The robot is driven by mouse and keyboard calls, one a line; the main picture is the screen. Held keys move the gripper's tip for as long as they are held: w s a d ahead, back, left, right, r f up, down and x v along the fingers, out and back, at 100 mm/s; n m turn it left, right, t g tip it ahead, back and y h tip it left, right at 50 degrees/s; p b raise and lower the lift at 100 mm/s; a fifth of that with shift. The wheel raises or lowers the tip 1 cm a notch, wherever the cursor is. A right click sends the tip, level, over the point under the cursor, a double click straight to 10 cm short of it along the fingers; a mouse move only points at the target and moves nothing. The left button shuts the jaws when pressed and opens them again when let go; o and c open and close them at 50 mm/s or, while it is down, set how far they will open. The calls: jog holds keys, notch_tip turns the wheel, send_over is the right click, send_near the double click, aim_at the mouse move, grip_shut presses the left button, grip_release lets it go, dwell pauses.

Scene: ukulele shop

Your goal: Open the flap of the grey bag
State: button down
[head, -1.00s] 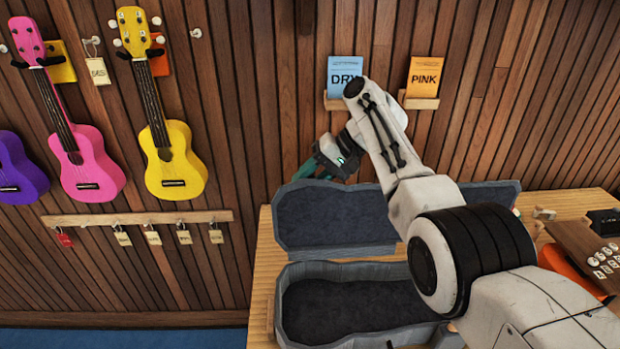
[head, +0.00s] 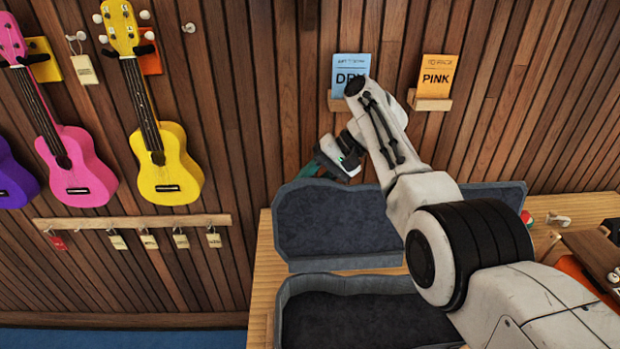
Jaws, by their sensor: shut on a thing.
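The grey bag (head: 284,310) lies on a wooden counter, with a dark, empty-looking inside; its front is cut off by the bottom edge. Its flap (head: 335,228) stands raised at the back, leaning toward the wall, with its dark lining facing me. My gripper (head: 308,171), with teal fingers, is at the flap's upper left edge and is shut on it. The exact grip is small and partly hidden by my wrist. My arm covers the right part of the flap and of the bag.
A blue card (head: 350,70) and an orange PINK card (head: 437,76) stand on small wall ledges behind my arm. A yellow ukulele (head: 168,180) and a pink ukulele (head: 82,180) hang at left above a tag rail (head: 130,221). Boxes (head: 595,250) crowd the counter's right.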

jog(key=shift+f, duration=0.15)
jog(key=c, duration=0.8)
grip_release()
jog(key=shift+w, duration=0.1)
jog(key=b+v, duration=0.2)
jog(key=v, duration=0.8)
jog(key=shift+d+r+b, duration=0.25)
jog(key=shift+r+b, duration=0.05)
